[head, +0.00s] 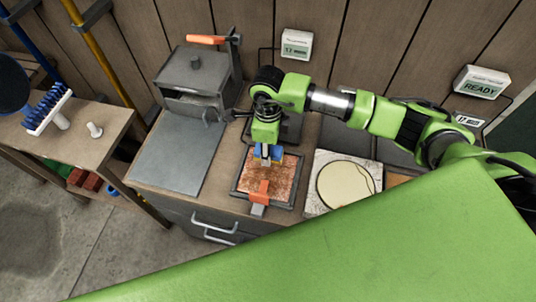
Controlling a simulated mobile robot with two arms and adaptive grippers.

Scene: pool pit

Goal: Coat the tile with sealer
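A reddish-brown, mottled tile (284,174) lies in a dark, shallow tray (240,186) on the workbench. An orange and grey tool or clamp (260,192) sits over the tile's front edge. My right gripper (266,158) points down over the back part of the tile. Blue parts show at its tips; I cannot tell whether they are fingers or a held item, or whether they touch the tile. The finger gap is too small to read. My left gripper is not in view. No sealer container can be identified.
A grey lidded machine (198,80) with a flat grey plate (178,158) stands left of the tile. A pale cracked disc (346,186) lies on a board to the right. A side table (92,152) holds a blue-bristled brush (48,108). A "READY" sign (481,84) is at right.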

